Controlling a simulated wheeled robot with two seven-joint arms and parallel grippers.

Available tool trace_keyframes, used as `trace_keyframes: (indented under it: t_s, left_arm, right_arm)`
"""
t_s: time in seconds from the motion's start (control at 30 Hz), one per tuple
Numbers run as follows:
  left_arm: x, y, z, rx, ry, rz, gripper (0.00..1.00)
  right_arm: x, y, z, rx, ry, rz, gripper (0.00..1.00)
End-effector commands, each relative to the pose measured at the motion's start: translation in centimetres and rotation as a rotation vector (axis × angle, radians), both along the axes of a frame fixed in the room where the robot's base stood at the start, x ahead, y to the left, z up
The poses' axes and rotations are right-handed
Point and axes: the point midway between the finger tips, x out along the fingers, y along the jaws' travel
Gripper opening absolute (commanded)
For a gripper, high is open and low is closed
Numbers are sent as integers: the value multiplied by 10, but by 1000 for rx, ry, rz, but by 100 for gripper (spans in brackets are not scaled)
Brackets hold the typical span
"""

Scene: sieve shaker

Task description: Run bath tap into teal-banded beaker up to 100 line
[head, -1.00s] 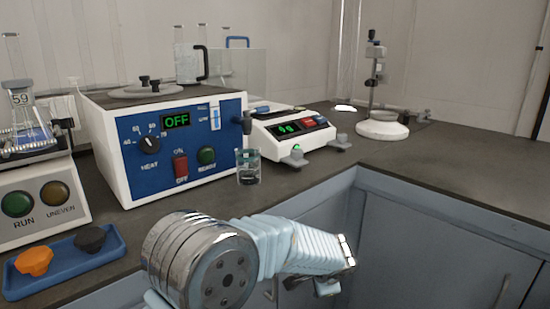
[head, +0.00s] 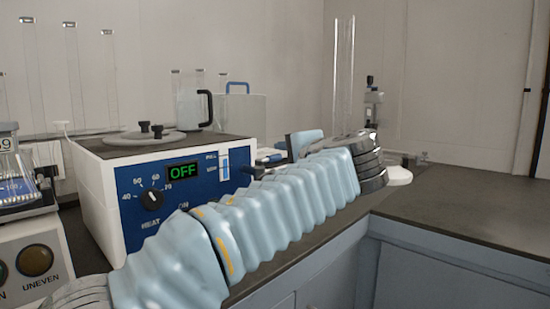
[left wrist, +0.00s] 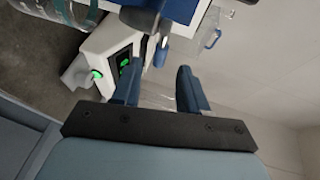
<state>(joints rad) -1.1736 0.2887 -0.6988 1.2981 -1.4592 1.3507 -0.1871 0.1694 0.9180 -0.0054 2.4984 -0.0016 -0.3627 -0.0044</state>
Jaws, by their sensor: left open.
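The bath (head: 100,190) is a white box with a blue front panel and a display reading OFF. Its dark tap (head: 252,171) just shows above my left arm at the panel's right edge. The teal-banded beaker is hidden behind my arm in the head view; a clear glass vessel (left wrist: 62,14), which may be it, shows at the top left of the left wrist view. My left gripper (head: 282,147) is right of the tap, partly hidden. In the left wrist view its two blue fingers (left wrist: 160,88) are apart with nothing between them. My right gripper is out of view.
A balance (left wrist: 108,48) with a lit green display lies beyond the fingers in the left wrist view. A black-handled jug (head: 192,108) stands behind the bath's lid. A shaker box (head: 38,258) is at the left. The counter (head: 460,212) at the right is clear.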

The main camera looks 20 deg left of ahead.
Motion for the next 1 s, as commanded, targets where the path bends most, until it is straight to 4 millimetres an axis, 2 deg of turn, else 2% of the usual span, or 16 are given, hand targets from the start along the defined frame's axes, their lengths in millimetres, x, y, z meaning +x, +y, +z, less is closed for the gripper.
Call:
trace_keyframes:
  t_s: [0.13, 0.3, 0.67, 0.7, 0.9, 1.0]
  left_arm:
    - [20, 24, -5, 1, 1, 4, 43]
    - [35, 39, -9, 0, 2, 1, 43]
    - [41, 45, -12, 0, 1, -1, 43]
    - [41, 44, -12, 0, 1, -1, 42]
    - [41, 44, -12, 0, 1, -1, 11]
    - [40, 44, -12, 0, 1, -1, 0]
  right_arm:
    - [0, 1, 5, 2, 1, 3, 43]
    - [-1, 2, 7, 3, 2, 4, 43]
    - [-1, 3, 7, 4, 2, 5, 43]
    - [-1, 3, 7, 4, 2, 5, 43]
    - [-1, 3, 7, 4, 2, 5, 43]
    - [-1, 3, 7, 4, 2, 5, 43]
